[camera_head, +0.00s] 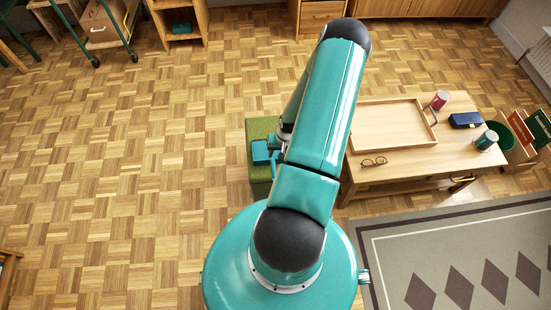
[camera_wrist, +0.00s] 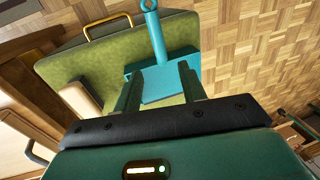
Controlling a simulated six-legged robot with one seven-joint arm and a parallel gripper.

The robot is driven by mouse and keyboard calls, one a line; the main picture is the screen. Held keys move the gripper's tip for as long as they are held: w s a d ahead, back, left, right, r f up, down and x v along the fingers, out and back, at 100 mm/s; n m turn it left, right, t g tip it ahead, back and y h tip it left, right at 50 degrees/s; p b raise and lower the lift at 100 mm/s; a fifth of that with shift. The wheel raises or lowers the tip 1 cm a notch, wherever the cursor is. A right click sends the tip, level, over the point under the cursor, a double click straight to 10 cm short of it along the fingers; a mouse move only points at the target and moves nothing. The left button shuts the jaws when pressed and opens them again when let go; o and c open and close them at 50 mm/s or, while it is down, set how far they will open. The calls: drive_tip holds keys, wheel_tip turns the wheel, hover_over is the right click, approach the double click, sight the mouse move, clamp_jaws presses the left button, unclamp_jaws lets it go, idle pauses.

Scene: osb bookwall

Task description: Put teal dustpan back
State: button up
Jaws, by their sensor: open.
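The teal dustpan (camera_wrist: 163,84) lies on a green-topped box or stool (camera_wrist: 85,66) in the wrist view. Its handle (camera_wrist: 155,35) points to the top of the picture and ends in a ring. My gripper (camera_wrist: 160,72) is open, with its two fingers reaching over the pan part. The pan shows between the fingers and out to both sides of them. I cannot tell whether the fingers touch it. In the head view a teal piece that looks like the dustpan (camera_head: 261,153) shows on the green top (camera_head: 260,127), left of my arm, which hides most of the gripper.
A grey rug (camera_head: 400,250) lies in front. The parquet floor at left is clear.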

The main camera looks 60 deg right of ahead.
drive_tip(key=shift+s+r, duration=0.15)
drive_tip(key=shift+r, duration=0.75)
drive_tip(key=shift+d+r, duration=0.1)
drive_tip(key=w+a+r+n+h, duration=0.1)
drive_tip(key=w+r, duration=0.2)
drive_tip(key=r, duration=0.3)
drive_tip(key=w+r+n+g, duration=0.1)
drive_tip(key=w+r, duration=0.1)
drive_tip(key=r, duration=0.4)
drive_tip(key=w+a+r+n+h, duration=0.1)
drive_tip(key=w+r, duration=0.2)
drive_tip(key=r, duration=0.3)
drive_tip(key=w+a+r+n+h, duration=0.15)
drive_tip(key=a+r, duration=0.25)
drive_tip(key=r, duration=0.4)
drive_tip(key=w+a+r+n, duration=0.1)
drive_tip(key=w+a+r, duration=0.25)
drive_tip(key=r, duration=0.35)
drive_tip(key=s+a+r+n+t, duration=0.1)
drive_tip(key=s+a+r, duration=0.3)
drive_tip(key=a+r, duration=0.3)
drive_tip(key=s+a+r+n+t+y, duration=0.1)
drive_tip(key=s+a+r+n+t, duration=0.1)
drive_tip(key=s+a+r, duration=0.2)
drive_tip(key=s+a+r+n+t+y, duration=0.1)
drive_tip(key=s+a+r, duration=0.3)
drive_tip(key=a+r, duration=0.5)
drive_tip(key=a, duration=0.5)
drive_tip(key=shift+a+r+t, duration=0.35)
drive_tip(key=shift+r+t, duration=0.05)
